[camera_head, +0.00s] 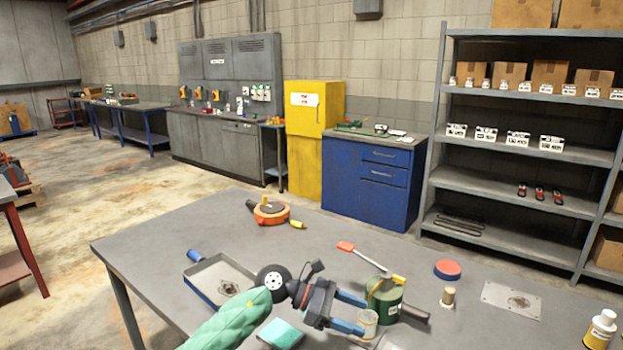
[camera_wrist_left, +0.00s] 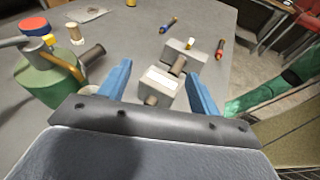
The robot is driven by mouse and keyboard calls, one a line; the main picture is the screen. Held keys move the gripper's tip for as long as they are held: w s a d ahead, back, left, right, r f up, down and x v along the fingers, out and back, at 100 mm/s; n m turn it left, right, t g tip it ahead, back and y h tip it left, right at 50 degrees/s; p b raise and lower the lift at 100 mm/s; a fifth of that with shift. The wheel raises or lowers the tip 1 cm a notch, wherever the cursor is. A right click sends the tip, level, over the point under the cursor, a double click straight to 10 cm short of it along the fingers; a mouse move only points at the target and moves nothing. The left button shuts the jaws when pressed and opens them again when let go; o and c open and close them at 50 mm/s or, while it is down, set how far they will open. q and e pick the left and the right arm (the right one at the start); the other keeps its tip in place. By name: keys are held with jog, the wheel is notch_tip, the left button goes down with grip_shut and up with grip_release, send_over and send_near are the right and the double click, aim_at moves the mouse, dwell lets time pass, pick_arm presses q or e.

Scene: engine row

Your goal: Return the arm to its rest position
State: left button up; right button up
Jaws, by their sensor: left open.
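My left gripper (camera_head: 364,317) reaches in over the workbench (camera_head: 160,238) from the bottom of the head view, its arm in a green sleeve. Its two blue fingers are apart, close beside a green can (camera_head: 386,304) with a long red-tipped spout. A pale cup (camera_head: 368,318) shows by the fingertips. In the left wrist view, the open fingers (camera_wrist_left: 162,88) have grey block-shaped pieces (camera_wrist_left: 183,50) in sight between them, and nothing appears clamped. The green can (camera_wrist_left: 50,88) stands to the left there. My right gripper is not in view.
A shallow tray (camera_head: 203,291), an orange round tool (camera_head: 270,212), a red-and-blue disc (camera_head: 447,269), a wooden peg (camera_head: 448,297), a metal plate (camera_head: 497,291) and a yellow-and-white bottle (camera_head: 600,332) are on the bench. The bench's far left area is clear.

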pick_arm(q)
notch_tip(320, 180, up, 5)
jog(key=s+n+t+h, duration=0.2)
jog(key=n+t+h, duration=0.1)
jog(key=n+h, duration=0.35)
jog(key=w+a+r+n+t, duration=0.2)
jog(key=a+n+t, duration=0.5)
jog(key=n+t, duration=0.75)
jog(key=s+a+f+n+t+y, duration=0.35)
jog(key=a+f+n+y, duration=1.5)
jog(key=n, duration=0.65)
jog(key=s+a+f+n+g+y, duration=0.1)
jog(key=s+a+f+n+g, duration=0.15)
jog(key=s+f+g, duration=0.45)
jog(key=s+a+f+n+g, duration=0.1)
jog(key=s+f+n+g, duration=0.2)
jog(key=s, duration=0.9)
jog(key=s+a+f+n+g+y, duration=0.15)
jog(key=s+f+n+g, duration=0.25)
jog(key=s, duration=0.5)
jog(key=s+d+f+g, duration=0.1)
jog(key=s+f, duration=0.1)
jog(key=f, duration=1.7)
jog(key=s+d+f+g, duration=0.1)
jog(key=s+d+f, duration=0.1)
jog(key=f, duration=1.7)
jog(key=shift+s+d+g+h, duration=0.25)
jog(key=shift+s+g+h, duration=0.2)
jog(key=shift+s, duration=0.35)
